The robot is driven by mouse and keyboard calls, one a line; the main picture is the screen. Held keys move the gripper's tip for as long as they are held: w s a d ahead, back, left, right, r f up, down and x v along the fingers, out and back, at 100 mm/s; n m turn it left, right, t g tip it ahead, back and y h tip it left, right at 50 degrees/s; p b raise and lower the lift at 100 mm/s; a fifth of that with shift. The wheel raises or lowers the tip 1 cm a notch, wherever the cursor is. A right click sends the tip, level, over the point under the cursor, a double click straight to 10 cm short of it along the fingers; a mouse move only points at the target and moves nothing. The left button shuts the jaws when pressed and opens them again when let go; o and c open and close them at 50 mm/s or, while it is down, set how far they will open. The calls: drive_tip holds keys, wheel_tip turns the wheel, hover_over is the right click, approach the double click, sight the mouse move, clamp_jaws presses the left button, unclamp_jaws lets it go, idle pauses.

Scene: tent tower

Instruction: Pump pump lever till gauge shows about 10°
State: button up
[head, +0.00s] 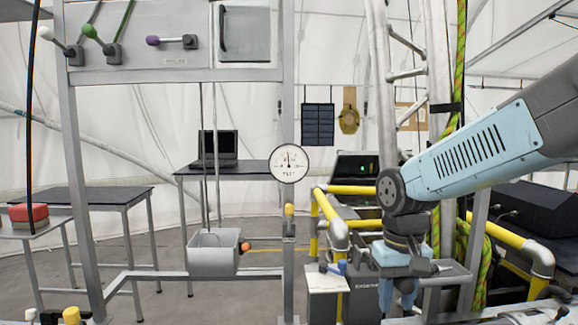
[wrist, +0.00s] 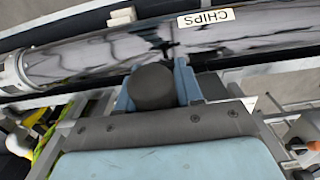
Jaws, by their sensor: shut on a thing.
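The round white gauge (head: 288,164) hangs on the frame post in the head view. Its thin needle points nearly straight up; the scale is too small to read exactly. My gripper (head: 399,292) points down at the lower right. In the wrist view, its blue fingers are shut around a dark, rounded grip (wrist: 153,88), which looks like the end of the pump lever. The rest of the lever is hidden by my gripper and arm in the head view.
Yellow pipes (head: 340,232) run just left of my gripper, beside a grey box (head: 326,283). A grey bucket (head: 213,252) hangs in the frame. In the wrist view, a shiny tube labelled CHIPS (wrist: 90,55) lies close beyond the fingers.

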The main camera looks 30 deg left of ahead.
drive_tip(key=shift+w+a+r, duration=0.15)
drive_tip(key=shift+w+r, duration=0.1)
drive_tip(key=shift+r, duration=0.55)
drive_tip(key=shift+w+a+r, duration=0.1)
drive_tip(key=shift+w+r, duration=0.15)
drive_tip(key=shift+r, duration=0.5)
drive_tip(key=shift+w+a+r, duration=0.15)
drive_tip(key=shift+w+r, duration=0.1)
drive_tip(key=shift+r, duration=0.55)
drive_tip(key=shift+s+f, duration=0.1)
drive_tip(key=shift+f, duration=0.05)
drive_tip(key=shift+s+d+f, duration=0.2)
drive_tip(key=shift+s+f, duration=0.05)
drive_tip(key=shift+f, duration=0.6)
drive_tip(key=shift+s+d+f, duration=0.15)
drive_tip(key=shift+s+f, duration=0.1)
drive_tip(key=shift+f, duration=0.55)
drive_tip(key=shift+s+d+f, duration=0.1)
drive_tip(key=shift+s+f, duration=0.05)
drive_tip(key=shift+f, duration=0.8)
drive_tip(key=shift+s+d+f, duration=0.1)
drive_tip(key=shift+f, duration=0.85)
drive_tip(key=shift+a+f, duration=0.1)
drive_tip(key=shift+f, duration=1.75)
wheel_tip(320, 180, up, 6)
drive_tip(key=shift+w, duration=0.25)
drive_tip(key=shift+a, duration=0.1)
